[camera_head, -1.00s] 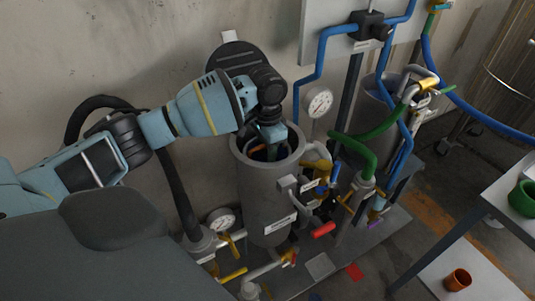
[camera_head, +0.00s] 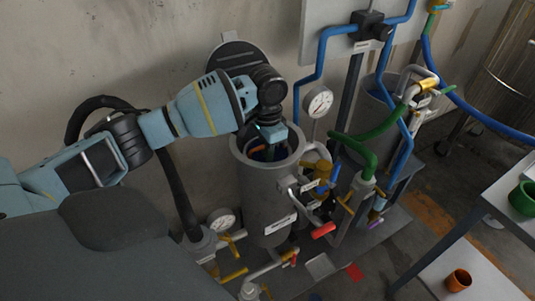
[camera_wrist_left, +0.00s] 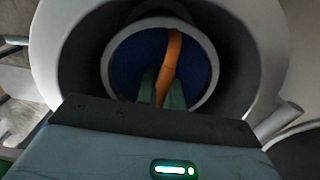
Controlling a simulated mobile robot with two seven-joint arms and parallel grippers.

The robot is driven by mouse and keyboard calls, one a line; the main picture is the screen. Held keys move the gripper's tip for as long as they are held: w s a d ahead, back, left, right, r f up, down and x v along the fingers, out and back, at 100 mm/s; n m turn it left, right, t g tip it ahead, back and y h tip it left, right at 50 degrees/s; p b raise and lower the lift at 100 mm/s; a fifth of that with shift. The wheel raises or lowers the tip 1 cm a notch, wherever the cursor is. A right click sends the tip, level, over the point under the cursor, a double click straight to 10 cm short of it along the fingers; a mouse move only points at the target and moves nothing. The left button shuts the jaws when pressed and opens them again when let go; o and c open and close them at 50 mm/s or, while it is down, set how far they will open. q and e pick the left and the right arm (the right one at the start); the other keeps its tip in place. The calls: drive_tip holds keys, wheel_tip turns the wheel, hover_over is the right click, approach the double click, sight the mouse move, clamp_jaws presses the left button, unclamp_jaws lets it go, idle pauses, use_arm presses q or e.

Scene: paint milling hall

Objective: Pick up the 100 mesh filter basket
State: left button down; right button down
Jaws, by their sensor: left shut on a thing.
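The filter basket (camera_wrist_left: 130,52) sits inside the open grey filter housing (camera_head: 268,205). In the left wrist view it shows a dark blue inside, a pale round rim and an orange handle (camera_wrist_left: 172,55) across it. No mesh number can be read. My left gripper (camera_wrist_left: 161,88) reaches down into the housing mouth, its green fingers shut on the orange handle. In the head view the left gripper (camera_head: 268,148) covers part of the mouth, and most of the basket is hidden by the housing wall. My right gripper is not in view.
The round lid (camera_head: 238,52) stands open behind the housing. A pressure gauge (camera_head: 318,101), a green hose (camera_head: 362,147) and a red-handled lever (camera_head: 323,230) crowd its right side. A table (camera_head: 480,205) with a green container (camera_head: 523,198) stands at the right.

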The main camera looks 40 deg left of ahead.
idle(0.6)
use_arm(q)
drive_tip(key=shift+r, duration=0.1)
drive_tip(key=shift+w+r, duration=0.1)
drive_tip(key=shift+r, duration=0.1)
wheel_tip(320, 180, up, 28)
drive_tip(key=p, duration=0.8)
drive_tip(key=shift+f, duration=0.25)
